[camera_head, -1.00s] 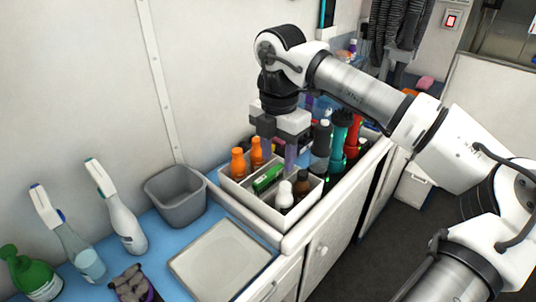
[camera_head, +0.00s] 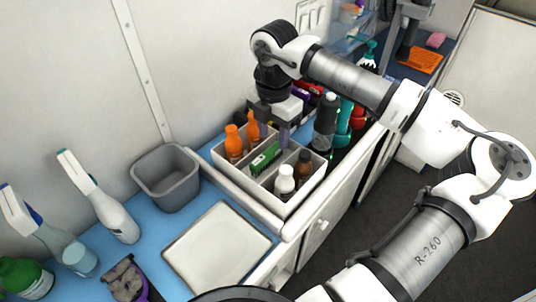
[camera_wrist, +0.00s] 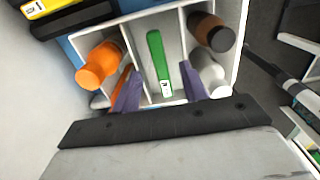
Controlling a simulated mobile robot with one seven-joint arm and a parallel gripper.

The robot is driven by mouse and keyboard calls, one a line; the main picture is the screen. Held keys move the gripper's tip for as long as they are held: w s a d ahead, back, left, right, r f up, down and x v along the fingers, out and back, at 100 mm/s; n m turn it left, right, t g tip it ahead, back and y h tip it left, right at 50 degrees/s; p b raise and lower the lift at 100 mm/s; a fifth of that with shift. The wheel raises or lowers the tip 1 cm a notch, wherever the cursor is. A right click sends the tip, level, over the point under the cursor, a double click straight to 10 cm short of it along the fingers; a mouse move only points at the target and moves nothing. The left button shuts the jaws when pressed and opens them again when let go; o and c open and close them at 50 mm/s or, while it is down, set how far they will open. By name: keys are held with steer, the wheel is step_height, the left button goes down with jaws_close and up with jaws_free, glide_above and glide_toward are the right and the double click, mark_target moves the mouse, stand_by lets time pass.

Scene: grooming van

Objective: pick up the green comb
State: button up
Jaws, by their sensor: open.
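The green comb (camera_wrist: 159,62) lies in the middle compartment of a white divided caddy (camera_head: 262,196). It has a white label near one end in the wrist view, and it also shows in the head view (camera_head: 265,158). My gripper (camera_wrist: 160,92) is open and empty above the caddy, its purple fingers on either side of the comb's line and apart from it. In the head view my gripper (camera_head: 275,135) hangs over the back part of the caddy and partly hides it.
Orange bottles (camera_head: 234,143) fill the compartment left of the comb. A white bottle (camera_head: 285,180) and a brown bottle (camera_head: 303,166) stand in the right one. A grey bin (camera_head: 166,180) and a pale tray (camera_head: 218,250) are nearby. Tall dark and teal bottles stand right of the caddy.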

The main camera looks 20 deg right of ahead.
mark_target(270, 150)
steer(key=f, duration=0.1)
steer(key=f+p, duration=0.1)
steer(key=f, duration=0.1)
steer(key=a+f+p, duration=0.1)
steer(key=shift+s+f, duration=0.25)
steer(key=shift+f, duration=0.55)
jaws_close()
